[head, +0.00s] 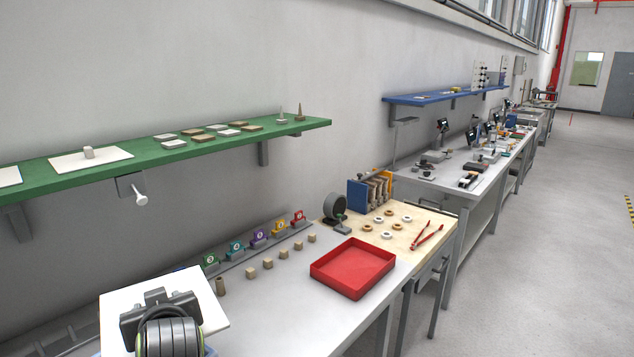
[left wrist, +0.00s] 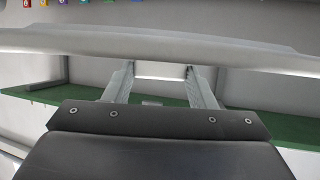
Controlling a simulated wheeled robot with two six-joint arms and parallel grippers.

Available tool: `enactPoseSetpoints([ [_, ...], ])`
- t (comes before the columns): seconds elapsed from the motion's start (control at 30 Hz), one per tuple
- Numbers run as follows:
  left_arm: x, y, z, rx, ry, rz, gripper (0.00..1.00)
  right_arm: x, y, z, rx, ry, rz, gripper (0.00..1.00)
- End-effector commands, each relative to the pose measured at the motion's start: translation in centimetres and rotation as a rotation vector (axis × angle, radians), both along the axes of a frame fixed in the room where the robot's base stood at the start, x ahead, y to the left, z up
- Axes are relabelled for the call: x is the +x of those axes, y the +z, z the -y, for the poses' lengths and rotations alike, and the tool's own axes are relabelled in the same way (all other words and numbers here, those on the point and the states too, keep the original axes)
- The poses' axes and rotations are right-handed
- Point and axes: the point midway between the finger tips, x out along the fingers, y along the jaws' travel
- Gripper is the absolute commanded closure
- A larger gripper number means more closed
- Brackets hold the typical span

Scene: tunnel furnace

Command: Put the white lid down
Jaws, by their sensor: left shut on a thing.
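The white lid (head: 116,308) is a flat square plate at the lower left of the head view. My left gripper (head: 158,297) is over its middle and shut on it. In the left wrist view the lid (left wrist: 60,42) is a wide pale slab across the picture, beyond the two fingers of the gripper (left wrist: 160,72). The exact grip point is hidden. My gripper and wrist cover much of the lid in the head view, and what lies under it is mostly hidden. My right gripper is in neither view.
On the grey bench (head: 262,310) stand several small blocks, coloured number tags (head: 258,237) and a red tray (head: 353,268). Clear bench lies right of the lid.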

Motion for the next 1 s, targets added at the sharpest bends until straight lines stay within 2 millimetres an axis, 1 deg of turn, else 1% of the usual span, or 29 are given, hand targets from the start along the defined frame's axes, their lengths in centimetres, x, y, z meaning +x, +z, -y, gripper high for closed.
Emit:
enactPoseSetpoints([
  [0.03, -0.1, 0.5, 0.8, 0.000, -0.071, 0.008, 0.89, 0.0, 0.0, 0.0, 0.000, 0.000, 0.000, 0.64],
  [0.2, -0.5, 1.7, 3.9, 0.004, -0.303, 0.009, 0.89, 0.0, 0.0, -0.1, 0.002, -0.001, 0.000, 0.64],
  [0.3, -1.0, 2.4, 5.4, 0.006, -0.417, 0.009, 0.89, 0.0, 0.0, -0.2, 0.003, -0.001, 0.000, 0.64],
  [0.43, -1.6, 3.1, 7.0, 0.005, -0.525, 0.007, 0.89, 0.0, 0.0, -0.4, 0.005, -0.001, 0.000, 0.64],
  [0.63, -2.1, 3.5, 8.1, 0.003, -0.603, 0.005, 0.89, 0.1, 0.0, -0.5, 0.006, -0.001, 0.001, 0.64],
  [1.0, -2.1, 3.5, 8.2, 0.002, -0.612, 0.002, 0.89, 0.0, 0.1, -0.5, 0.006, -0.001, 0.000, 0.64],
])
